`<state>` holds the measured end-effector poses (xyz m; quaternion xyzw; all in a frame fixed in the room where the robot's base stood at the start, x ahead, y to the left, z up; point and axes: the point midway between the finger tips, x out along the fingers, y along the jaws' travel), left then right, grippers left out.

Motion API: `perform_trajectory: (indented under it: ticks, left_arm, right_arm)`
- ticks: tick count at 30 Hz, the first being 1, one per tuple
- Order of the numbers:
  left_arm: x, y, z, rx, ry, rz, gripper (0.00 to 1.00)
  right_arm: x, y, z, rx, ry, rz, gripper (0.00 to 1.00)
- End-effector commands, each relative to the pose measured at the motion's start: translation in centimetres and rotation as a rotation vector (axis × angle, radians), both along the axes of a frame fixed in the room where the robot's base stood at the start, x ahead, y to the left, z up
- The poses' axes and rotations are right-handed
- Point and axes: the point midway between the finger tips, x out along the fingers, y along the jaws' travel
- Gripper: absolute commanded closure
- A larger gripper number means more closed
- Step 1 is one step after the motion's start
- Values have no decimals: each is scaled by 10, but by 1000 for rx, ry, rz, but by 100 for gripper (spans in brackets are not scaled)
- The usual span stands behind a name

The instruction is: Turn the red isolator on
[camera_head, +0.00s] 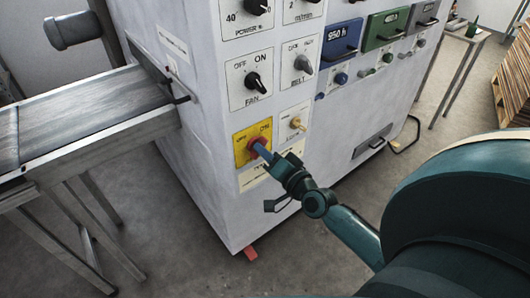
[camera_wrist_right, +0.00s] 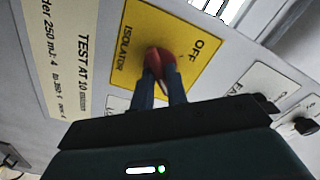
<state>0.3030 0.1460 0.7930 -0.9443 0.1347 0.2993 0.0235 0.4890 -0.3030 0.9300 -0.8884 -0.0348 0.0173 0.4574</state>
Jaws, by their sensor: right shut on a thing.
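The red isolator knob (camera_head: 256,143) sits on a yellow plate (camera_head: 241,155) low on the white machine's front. The plate reads OFF at the left and ON at the right. My right gripper (camera_head: 264,152) reaches the knob from the lower right. In the right wrist view its two blue fingers (camera_wrist_right: 162,88) are shut on the red knob (camera_wrist_right: 160,62), one on each side. The word OFF shows on the yellow plate (camera_wrist_right: 203,68) in that view. The fingers partly cover the knob, and I cannot tell which way it points. My left gripper is not in view.
A conveyor (camera_head: 95,115) adjoins the machine at left. A black loop handle (camera_head: 405,137) juts near the floor at right.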

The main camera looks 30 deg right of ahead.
Motion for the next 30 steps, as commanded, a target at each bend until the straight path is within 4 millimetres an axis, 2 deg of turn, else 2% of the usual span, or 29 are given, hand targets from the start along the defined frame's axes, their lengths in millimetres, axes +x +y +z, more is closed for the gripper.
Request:
perform_trajectory:
  ticks: [24, 25, 30]
  left_arm:
    - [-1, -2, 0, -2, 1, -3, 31]
    - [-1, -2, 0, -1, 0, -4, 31]
    - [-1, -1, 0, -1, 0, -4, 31]
  right_arm:
    - [0, 1, 0, 2, 1, 2, 100]
    - [0, 1, 0, 2, 2, 2, 84]
    - [0, 1, 0, 1, 1, 2, 70]
